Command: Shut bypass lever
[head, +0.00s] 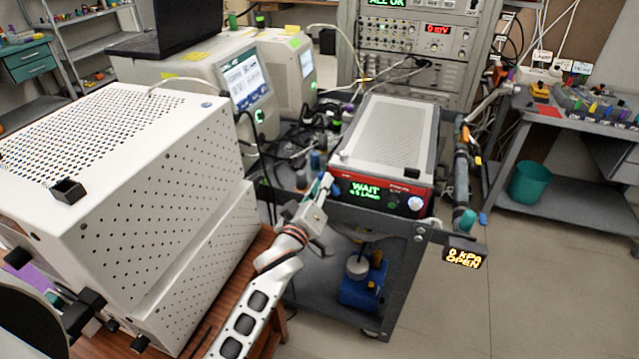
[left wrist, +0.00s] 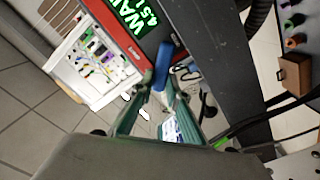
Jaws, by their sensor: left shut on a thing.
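My left gripper (head: 328,184) reaches in from the bottom of the head view to the left front corner of a white-topped device with a red front (head: 388,190). Its green fingers also show in the left wrist view (left wrist: 162,88), closed on a small blue handle (left wrist: 163,70), which seems to be the bypass lever. The handle's base is hidden behind the fingers. The device's green display (head: 366,190) reads WAIT. My right gripper is not in view.
The device stands on a dark cart (head: 403,250) with a blue pump (head: 362,290) on its lower shelf. A dark pipe (head: 461,175) stands to its right. A big perforated white box (head: 170,190) crowds the left.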

